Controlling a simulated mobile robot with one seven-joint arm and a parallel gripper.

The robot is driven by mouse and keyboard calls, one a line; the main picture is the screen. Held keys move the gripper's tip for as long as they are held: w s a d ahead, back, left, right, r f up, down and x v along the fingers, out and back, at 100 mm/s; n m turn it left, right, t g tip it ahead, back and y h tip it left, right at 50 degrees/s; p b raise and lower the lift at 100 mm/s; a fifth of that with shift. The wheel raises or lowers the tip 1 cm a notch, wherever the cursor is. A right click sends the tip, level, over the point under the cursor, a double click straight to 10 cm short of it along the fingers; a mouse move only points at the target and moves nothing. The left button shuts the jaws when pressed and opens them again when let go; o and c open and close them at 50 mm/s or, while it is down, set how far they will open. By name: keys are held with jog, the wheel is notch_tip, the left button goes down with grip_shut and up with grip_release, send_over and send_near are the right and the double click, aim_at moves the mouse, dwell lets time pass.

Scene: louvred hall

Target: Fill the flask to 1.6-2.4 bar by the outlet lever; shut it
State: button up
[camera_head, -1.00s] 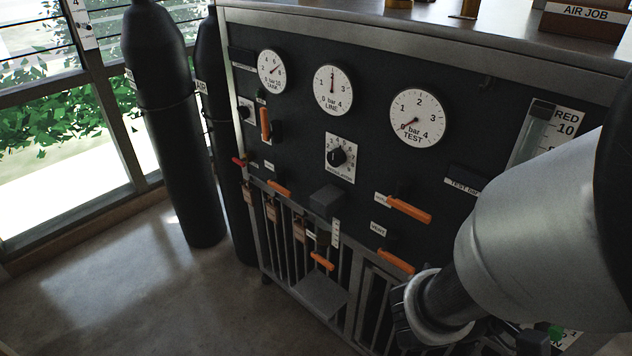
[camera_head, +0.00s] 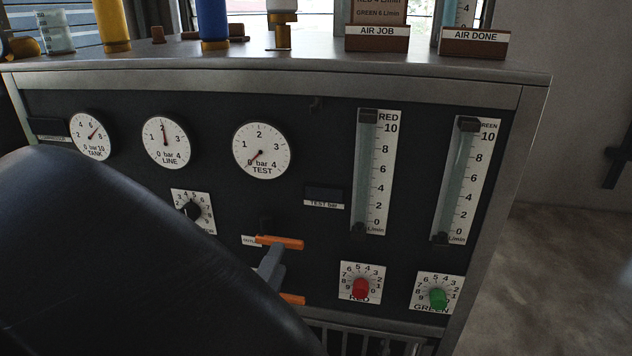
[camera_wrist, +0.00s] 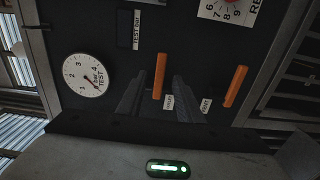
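The outlet lever (camera_head: 282,242) is orange and lies level on the dark panel; it also shows in the wrist view (camera_wrist: 160,68). The vent lever (camera_head: 294,299) is orange, below it, partly hidden by my gripper (camera_head: 270,268). In the wrist view my gripper (camera_wrist: 157,80) is open, its fingers on either side of the outlet lever; contact cannot be told. The TEST gauge (camera_head: 262,150) has its needle near 0, and the LINE gauge (camera_head: 166,142) near 2 bar. The TEST bar display (camera_head: 325,195) looks dark. I cannot make out the flask.
The TANK gauge (camera_head: 90,136) and regulator knob (camera_head: 192,211) are at left. The red knob (camera_head: 361,288) and green knob (camera_head: 438,298) sit below two flow tubes. AIR JOB (camera_head: 377,38) and AIR DONE (camera_head: 474,43) holders stand on top. Floor is clear at right.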

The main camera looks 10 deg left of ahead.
aim_at(288, 245)
jog(key=shift+w+d+b, duration=0.25)
jog(key=shift+w, duration=1.4)
jog(key=shift+w+d+b, duration=0.2)
jog(key=shift+w+b, duration=0.05)
jog(key=shift+w, duration=1.4)
grip_shut()
